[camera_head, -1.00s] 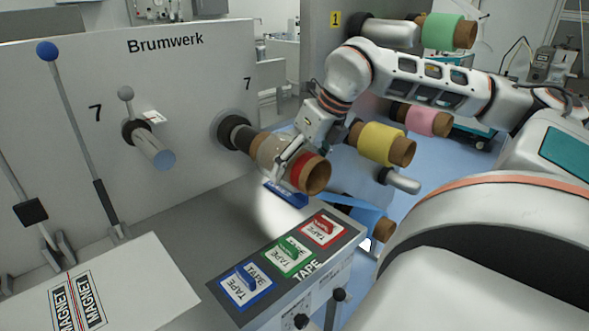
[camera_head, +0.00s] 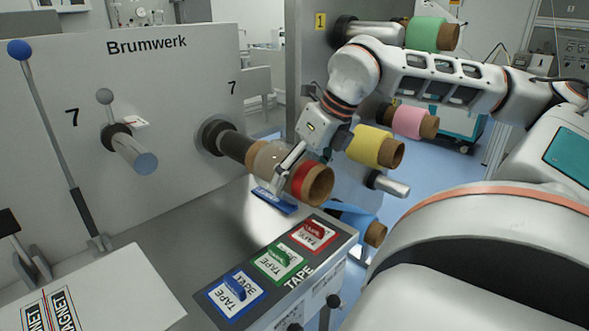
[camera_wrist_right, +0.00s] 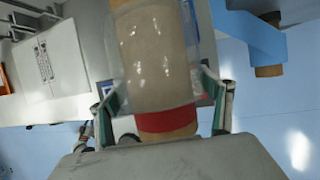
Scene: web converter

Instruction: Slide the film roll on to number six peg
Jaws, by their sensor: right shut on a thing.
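The film roll (camera_head: 270,160) has clear film on a brown core, with a red band (camera_head: 304,180) near its open outer end. It sits around the dark shaft (camera_head: 236,147) of the Brumwerk panel, with a length of shaft bare between roll and panel. My right gripper (camera_head: 288,168) is shut on the roll near the red band. In the right wrist view the roll (camera_wrist_right: 152,55) lies between the two fingers (camera_wrist_right: 165,100). A bare silver peg (camera_head: 392,186) shows at the right; its number is not visible. My left gripper is out of view.
Green (camera_head: 430,34), pink (camera_head: 408,121), yellow (camera_head: 370,146) and blue (camera_head: 350,217) rolls hang on the grey stand behind my right arm. Another silver peg (camera_head: 134,153) juts from the panel (camera_head: 170,80).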

